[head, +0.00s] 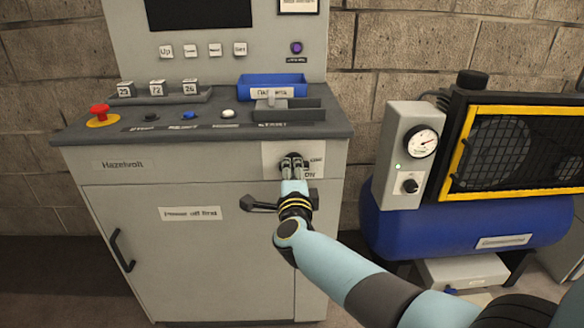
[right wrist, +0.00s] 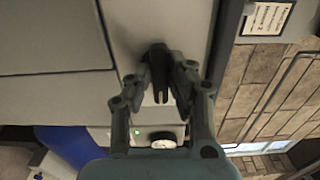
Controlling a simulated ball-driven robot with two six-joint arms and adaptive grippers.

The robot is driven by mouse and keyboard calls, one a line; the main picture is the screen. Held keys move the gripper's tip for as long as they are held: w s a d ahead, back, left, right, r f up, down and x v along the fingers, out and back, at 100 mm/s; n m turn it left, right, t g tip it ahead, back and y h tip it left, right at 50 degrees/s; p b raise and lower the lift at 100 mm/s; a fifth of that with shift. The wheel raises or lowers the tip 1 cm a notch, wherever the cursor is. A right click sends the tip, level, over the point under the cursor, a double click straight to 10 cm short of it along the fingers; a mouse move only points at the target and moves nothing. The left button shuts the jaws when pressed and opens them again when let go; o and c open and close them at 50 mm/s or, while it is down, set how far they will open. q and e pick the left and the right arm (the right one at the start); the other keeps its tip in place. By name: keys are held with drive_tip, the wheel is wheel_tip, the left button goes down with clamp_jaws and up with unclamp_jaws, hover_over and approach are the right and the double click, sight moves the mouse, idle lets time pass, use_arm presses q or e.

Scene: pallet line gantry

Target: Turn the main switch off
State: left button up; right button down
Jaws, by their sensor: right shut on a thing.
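The main switch (head: 291,157) is a dark rotary handle on a pale plate (head: 273,150) at the upper right of the grey cabinet's front. Small lettering beside it includes "ON" at the lower right; the other mark is too small to read surely. My right gripper (head: 293,170) reaches up to the switch from below and is shut on its handle. The fingers cover most of the handle, so its angle is hard to tell. In the right wrist view the fingers (right wrist: 168,80) close together against the cabinet front. My left gripper is not in view.
A blue compressor (head: 470,225) with a gauge stands at the right.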

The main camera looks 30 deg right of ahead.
drive_tip(key=shift+f, duration=0.1)
idle(0.4)
drive_tip(key=c, duration=1.2)
unclamp_jaws()
drive_tip(key=shift+c, duration=0.2)
drive_tip(key=v, duration=1.2)
